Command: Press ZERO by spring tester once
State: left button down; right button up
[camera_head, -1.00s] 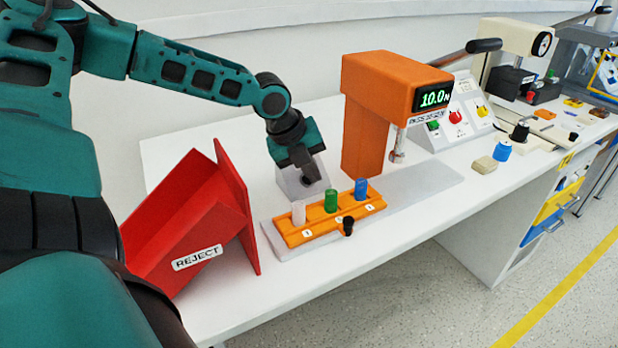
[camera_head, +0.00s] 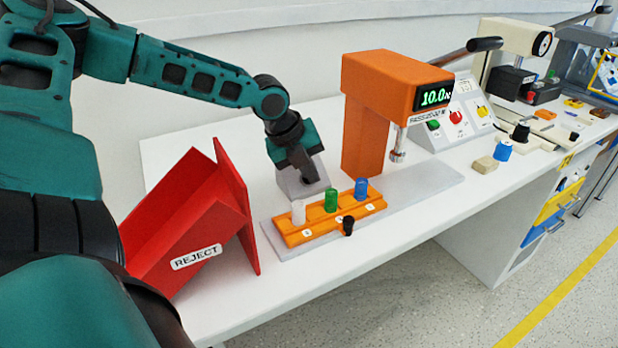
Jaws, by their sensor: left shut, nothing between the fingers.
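The orange spring tester (camera_head: 372,120) stands at the middle of the bench. Its display (camera_head: 434,97) reads about 10.0 in green. A small grey sloped box (camera_head: 290,185) stands left of the tester's column, behind the orange spring rack. My left gripper (camera_head: 309,178) is shut and empty, pointing down at this box. It hides much of the box's top face, and I cannot tell whether the fingertips touch it. No ZERO label or button can be made out. My right gripper is out of view.
The orange rack (camera_head: 310,233) with clear, green and blue pieces stands just in front of the box. The red REJECT bin (camera_head: 190,205) is at left. A panel with green, red and yellow controls (camera_head: 452,125) stands right of the tester.

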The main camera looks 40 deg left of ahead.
pick_arm(q)
jog(key=shift+a+f+b, duration=0.25)
jog(key=shift+f+b, duration=0.05)
dwell(0.4)
jog(key=shift+r, duration=0.1)
jog(key=shift+s+d+r+p, duration=0.1)
jog(key=shift+d+r+p, duration=0.4)
jog(key=shift+r+p, duration=0.1)
jog(key=shift+d+r+p, duration=0.25)
jog(key=shift+r+p, duration=0.05)
jog(key=shift+r, duration=0.05)
jog(key=d+r+p, duration=0.1)
jog(key=s+d+r+p, duration=0.1)
jog(key=r, duration=0.1)
jog(key=shift+d, duration=0.3)
dwell(0.9)
